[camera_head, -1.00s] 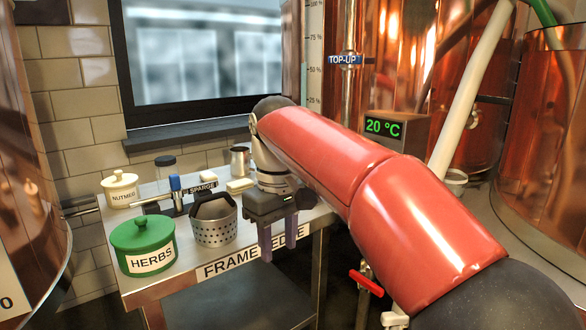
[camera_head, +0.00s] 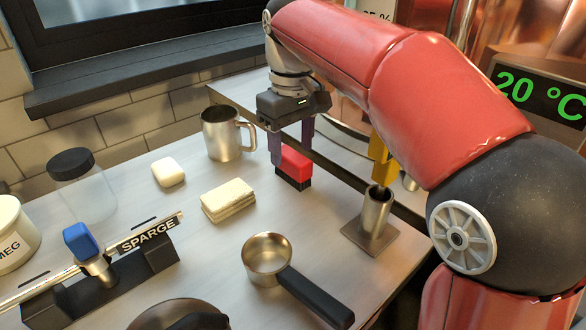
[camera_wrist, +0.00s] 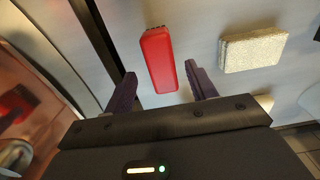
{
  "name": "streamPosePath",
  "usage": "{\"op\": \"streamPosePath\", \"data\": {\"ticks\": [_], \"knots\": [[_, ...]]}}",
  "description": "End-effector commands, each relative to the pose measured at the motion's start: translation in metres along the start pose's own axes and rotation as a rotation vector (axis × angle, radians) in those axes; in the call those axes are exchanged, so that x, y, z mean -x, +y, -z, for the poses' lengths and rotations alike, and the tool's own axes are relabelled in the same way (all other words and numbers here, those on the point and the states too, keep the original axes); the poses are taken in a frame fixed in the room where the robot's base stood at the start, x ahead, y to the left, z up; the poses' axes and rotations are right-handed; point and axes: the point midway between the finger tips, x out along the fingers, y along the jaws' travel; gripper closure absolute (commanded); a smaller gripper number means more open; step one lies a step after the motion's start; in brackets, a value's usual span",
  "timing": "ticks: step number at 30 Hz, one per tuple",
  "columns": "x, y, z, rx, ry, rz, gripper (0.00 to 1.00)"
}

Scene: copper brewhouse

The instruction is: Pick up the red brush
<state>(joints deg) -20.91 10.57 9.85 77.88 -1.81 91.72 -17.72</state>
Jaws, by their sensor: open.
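The red brush (camera_head: 295,163), a small red block with a dark lower part, is on the steel bench near its back edge. My gripper (camera_head: 291,150) is open and empty, pointing down close to the brush, with one purple finger at its left and the other near its right end. In the wrist view the brush (camera_wrist: 159,58) lies just ahead of the gap between the two fingers (camera_wrist: 162,90). I cannot tell whether a finger touches it.
A steel mug (camera_head: 222,134) stands left of the brush. A steel holder (camera_head: 374,221) with a yellow item stands at right. Bare bench surrounds the brush.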

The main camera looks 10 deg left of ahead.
Motion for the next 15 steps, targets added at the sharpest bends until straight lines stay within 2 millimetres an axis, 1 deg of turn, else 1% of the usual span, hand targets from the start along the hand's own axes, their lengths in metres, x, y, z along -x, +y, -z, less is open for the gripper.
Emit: {"op": "streamPosePath", "data": {"ticks": [3,7,10,15], "knots": [[-0.019,-0.002,-0.004,0.0,-0.001,0.0,0.44],[-0.038,-0.002,-0.005,0.0,-0.002,0.001,0.44],[-0.045,-0.002,-0.004,0.0,0.0,0.0,0.44],[-0.047,-0.002,-0.004,0.0,0.0,0.0,0.44]]}}
